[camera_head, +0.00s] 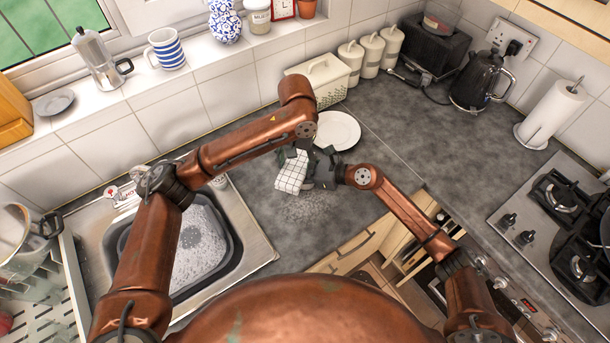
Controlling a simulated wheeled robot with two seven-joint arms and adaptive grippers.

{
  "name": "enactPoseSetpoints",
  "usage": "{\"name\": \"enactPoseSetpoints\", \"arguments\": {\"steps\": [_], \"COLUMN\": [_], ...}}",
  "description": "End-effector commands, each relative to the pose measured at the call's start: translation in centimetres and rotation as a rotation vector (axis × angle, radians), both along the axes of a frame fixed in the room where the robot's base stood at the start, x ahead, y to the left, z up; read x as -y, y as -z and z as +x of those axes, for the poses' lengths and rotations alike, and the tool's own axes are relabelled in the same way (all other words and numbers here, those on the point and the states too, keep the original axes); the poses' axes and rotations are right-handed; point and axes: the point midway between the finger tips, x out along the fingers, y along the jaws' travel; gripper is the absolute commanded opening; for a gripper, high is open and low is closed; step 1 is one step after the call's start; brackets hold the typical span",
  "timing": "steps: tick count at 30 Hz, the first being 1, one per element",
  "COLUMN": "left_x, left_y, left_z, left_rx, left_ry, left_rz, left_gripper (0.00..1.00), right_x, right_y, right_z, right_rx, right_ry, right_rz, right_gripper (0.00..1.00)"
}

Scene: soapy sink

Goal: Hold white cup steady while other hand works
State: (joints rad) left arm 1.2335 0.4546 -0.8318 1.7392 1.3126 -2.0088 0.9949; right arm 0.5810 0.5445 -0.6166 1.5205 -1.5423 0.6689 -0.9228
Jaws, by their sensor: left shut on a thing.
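My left gripper (302,149) is over the counter between the sink and the white plate. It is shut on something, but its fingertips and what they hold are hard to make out. My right gripper (325,169) comes in from the right and is close to the left one. Its fingers are too dark and crowded to show whether they are open. A white checked cloth (291,174) hangs at the two grippers, on their left side. I cannot tell which gripper bears it. No white cup shows clearly at the grippers; the cloth and the hands could hide it.
A white plate (338,131) lies behind the grippers. The sink (255,237) with a soapy basin (201,243) is at the left. A kettle (482,80), paper roll (551,114) and hob (529,218) stand at the right. A blue-striped mug (166,49) is on the sill.

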Motion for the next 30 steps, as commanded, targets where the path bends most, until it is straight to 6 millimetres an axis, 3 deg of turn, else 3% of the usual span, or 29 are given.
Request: {"name": "enactPoseSetpoints", "arguments": {"steps": [8, 21, 30], "left_x": [0.0, 1.0, 1.0], "left_y": [0.0, -0.2, -0.2], "left_z": [0.1, 2.6, 2.7], "left_rx": [-0.002, 0.0, 0.001], "left_ry": [0.0, -0.001, -0.001], "left_rz": [0.001, 0.0, 0.0], "left_gripper": [0.28, 0.28, 0.28], "right_x": [-0.1, -0.1, 0.0], "right_y": [-0.3, -0.2, -0.1], "right_z": [0.1, 0.0, 0.0], "right_rx": [0.004, 0.003, 0.002], "right_ry": [0.0, -0.001, 0.0], "right_rz": [0.003, 0.002, 0.001], "right_gripper": [0.21, 0.21, 0.21]}}
